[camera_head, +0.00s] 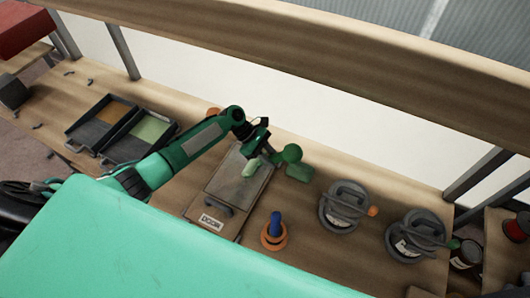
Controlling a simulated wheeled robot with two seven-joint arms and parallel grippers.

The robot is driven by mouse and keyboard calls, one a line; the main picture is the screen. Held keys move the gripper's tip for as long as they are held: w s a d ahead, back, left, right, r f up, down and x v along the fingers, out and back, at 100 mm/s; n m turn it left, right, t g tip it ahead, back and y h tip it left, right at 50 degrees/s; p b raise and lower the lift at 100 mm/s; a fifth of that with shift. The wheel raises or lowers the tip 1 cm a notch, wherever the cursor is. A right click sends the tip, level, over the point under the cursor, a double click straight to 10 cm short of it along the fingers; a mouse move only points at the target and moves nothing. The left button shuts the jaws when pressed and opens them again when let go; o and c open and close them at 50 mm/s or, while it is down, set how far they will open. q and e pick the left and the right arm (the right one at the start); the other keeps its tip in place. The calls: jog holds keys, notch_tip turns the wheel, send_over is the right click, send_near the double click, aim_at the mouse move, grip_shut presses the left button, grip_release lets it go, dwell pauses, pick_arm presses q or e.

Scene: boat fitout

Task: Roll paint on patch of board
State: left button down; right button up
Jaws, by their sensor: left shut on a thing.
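A flat grey board (221,181) with a "DOOR" label lies on the bench, with a dark handle near its front end. My left gripper (261,143) is above the board's far right part, shut on what looks like a paint roller. The roller's pale green sleeve (251,167) lies at the board's upper right; whether it touches is hard to tell. The gripper hides most of the handle. Two dark trays stand to the left, one with green paint (151,129) and one with brown-orange paint (111,110). My right gripper is not in view.
An orange object (213,112) is partly behind my arm.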

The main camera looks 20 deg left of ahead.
aim_at(281, 161)
pick_arm(q)
jog(key=d+p, duration=0.2)
jog(key=d, duration=0.1)
jog(key=shift+s+d+r, duration=0.2)
jog(key=shift+d, duration=0.1)
jog(key=shift+d+f, duration=0.15)
jog(key=shift+d, duration=0.35)
jog(key=a, duration=0.4)
jog(key=shift+w+p, duration=0.2)
jog(key=shift+p, duration=0.15)
jog(key=shift+a, duration=0.4)
